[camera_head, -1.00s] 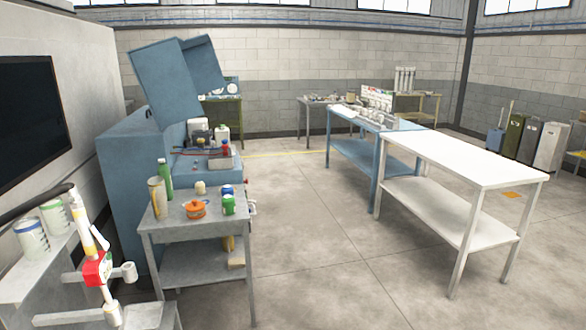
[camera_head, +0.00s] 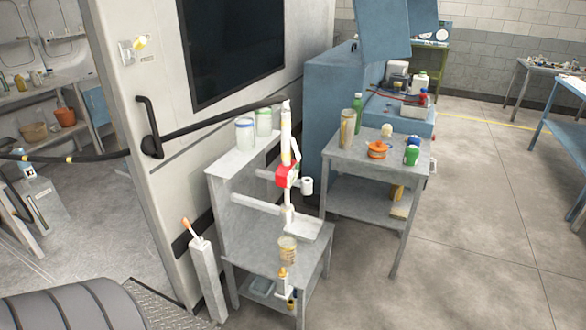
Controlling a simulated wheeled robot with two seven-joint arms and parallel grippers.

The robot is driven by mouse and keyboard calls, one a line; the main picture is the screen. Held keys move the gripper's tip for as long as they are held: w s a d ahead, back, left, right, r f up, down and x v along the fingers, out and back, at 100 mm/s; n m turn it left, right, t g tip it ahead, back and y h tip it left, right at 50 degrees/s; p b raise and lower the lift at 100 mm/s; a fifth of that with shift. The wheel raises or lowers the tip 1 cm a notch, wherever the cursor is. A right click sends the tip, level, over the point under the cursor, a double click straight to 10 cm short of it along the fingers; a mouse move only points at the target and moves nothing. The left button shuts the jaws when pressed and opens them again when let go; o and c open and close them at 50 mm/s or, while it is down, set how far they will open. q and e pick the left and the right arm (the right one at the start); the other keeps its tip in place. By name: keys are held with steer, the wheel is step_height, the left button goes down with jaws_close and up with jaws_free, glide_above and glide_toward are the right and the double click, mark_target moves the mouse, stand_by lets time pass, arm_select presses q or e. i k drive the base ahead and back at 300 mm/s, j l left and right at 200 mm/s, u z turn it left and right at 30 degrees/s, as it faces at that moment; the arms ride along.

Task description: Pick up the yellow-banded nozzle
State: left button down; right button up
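Neither of my grippers is in view.
Two banded jars (camera_head: 245,134) sit on the stand's upper shelf.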

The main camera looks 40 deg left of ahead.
mark_target(282, 179)
steer(key=u, duration=1.8)
steer(key=i+l+u, duration=0.15)
steer(key=l+u, duration=0.2)
steer(key=i+l+u, duration=0.15)
steer(key=l+u, duration=0.9)
steer(key=l, duration=0.25)
steer(key=l+u, duration=0.1)
steer(key=l, duration=1.95)
steer(key=k+l+u, duration=0.15)
steer(key=l, duration=0.85)
